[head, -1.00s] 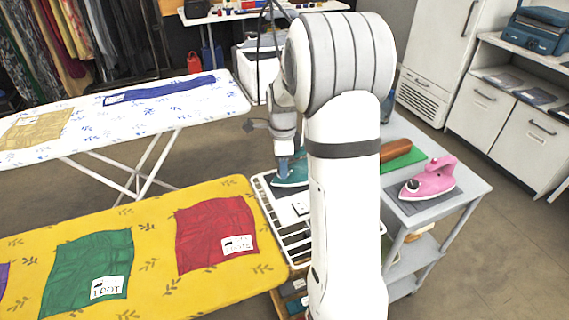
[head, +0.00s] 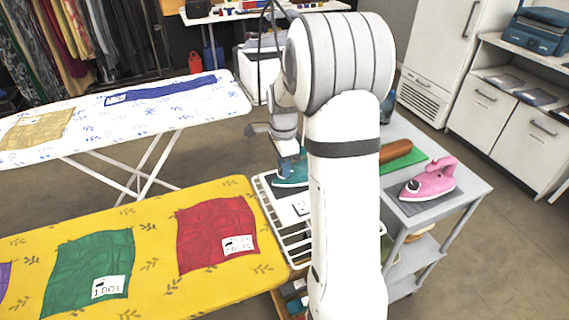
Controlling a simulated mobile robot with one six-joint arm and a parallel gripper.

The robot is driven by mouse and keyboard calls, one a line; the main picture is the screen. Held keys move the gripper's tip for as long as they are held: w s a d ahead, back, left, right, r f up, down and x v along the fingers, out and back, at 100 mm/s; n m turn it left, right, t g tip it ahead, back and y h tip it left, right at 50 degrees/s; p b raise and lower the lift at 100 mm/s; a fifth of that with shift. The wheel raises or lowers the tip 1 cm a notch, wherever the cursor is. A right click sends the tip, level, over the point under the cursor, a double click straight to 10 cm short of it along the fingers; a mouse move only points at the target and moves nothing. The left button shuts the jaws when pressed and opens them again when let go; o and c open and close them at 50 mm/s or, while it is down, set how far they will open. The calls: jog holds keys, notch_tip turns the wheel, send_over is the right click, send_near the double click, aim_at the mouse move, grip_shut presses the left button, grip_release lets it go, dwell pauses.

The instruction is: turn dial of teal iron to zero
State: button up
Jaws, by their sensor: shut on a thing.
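The teal iron (head: 291,178) sits on the white wire rack at the end of the yellow ironing board, partly hidden behind my arm. My gripper (head: 287,158) points down onto the top of the iron and is shut on it. The fingertips are small and partly covered, and the dial and its marks cannot be made out.
A pink iron (head: 430,182) stands on a grey cart (head: 470,186), near a green mat (head: 408,162) with a brown roll (head: 396,150). The yellow ironing board (head: 160,220) holds red and green cloths. A white patterned board (head: 190,112) is behind.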

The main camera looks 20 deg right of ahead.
jog(key=shift+n, duration=1.5)
jog(key=o, duration=1)
jog(key=shift+r+p, duration=0.35)
jog(key=shift+r, duration=3.55)
jog(key=shift+a, duration=0.1)
